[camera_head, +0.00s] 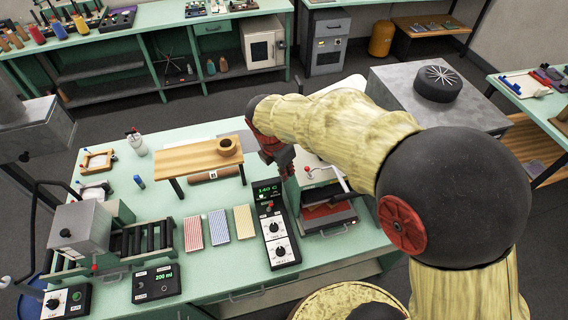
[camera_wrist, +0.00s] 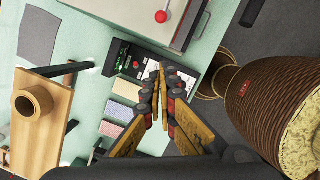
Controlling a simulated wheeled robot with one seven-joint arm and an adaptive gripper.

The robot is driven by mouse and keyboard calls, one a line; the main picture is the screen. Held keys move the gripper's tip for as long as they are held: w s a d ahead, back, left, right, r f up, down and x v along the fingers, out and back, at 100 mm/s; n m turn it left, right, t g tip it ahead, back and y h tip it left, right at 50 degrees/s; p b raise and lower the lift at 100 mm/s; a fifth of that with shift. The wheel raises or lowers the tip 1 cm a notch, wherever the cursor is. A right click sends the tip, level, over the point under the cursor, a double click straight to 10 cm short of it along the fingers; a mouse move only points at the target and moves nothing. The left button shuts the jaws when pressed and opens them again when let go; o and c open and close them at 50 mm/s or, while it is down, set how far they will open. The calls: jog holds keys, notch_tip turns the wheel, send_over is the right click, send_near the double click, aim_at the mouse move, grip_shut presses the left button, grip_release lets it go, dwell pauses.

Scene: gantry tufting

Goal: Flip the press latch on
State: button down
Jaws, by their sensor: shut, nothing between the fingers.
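The press (camera_head: 325,215) stands at the right end of the green bench, with a pale top and a red layer below. A small red-knobbed lever (camera_head: 308,170) stands on its top; the knob also shows in the wrist view (camera_wrist: 161,17). Beside the press is a black control box (camera_head: 275,235) with a green 140 C display, a small red switch (camera_head: 270,206) and two dials. I cannot tell which part is the latch or its setting. My gripper (camera_wrist: 166,70) is shut and empty, above the bench near the box and press. In the head view its fingertips are hard to make out.
A wooden stand (camera_head: 200,155) with a small brown cup (camera_head: 228,146) on it rises left of my gripper. A metal roller unit (camera_head: 80,235) stands farther left. My arm covers the press's right side.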

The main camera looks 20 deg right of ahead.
aim_at(309, 172)
jog(key=shift+w+d+f+p, duration=0.2)
jog(key=shift+w+d+f, duration=0.15)
jog(key=shift+d+f, duration=0.3)
jog(key=shift+w+d+f+p, duration=0.3)
jog(key=shift+d+f, duration=0.25)
jog(key=shift+d, duration=0.25)
jog(key=shift+w+d+f+p, duration=0.15)
jog(key=shift+w+d+f, duration=0.25)
jog(key=shift+d+f, duration=0.25)
jog(key=shift+d, duration=0.1)
jog(key=shift+w+d+r, duration=0.1)
jog(key=shift+w, duration=0.05)
